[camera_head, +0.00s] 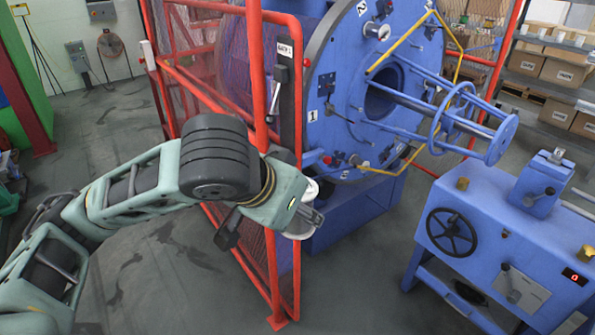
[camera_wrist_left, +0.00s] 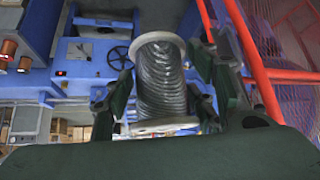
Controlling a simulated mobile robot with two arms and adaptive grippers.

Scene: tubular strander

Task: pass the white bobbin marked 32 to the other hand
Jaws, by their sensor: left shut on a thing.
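The bobbin (camera_wrist_left: 160,82) has white flanges and dark grey wire wound between them. No number is readable on it in these views. My left gripper (camera_wrist_left: 163,88) is shut on it, with dark fingers on both sides of the wound middle. In the head view, parts of the white flanges of the bobbin (camera_head: 298,236) show beside my left gripper (camera_head: 305,212), held in the air near the red fence post. The rest of the bobbin is hidden by the gripper and wrist there. My right gripper is not in view.
A red mesh fence (camera_head: 272,180) stands close beside the held bobbin. A blue machine with a handwheel (camera_head: 452,232) stands right. Shelves with boxes (camera_head: 565,72) are at the far right. Floor in front is clear.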

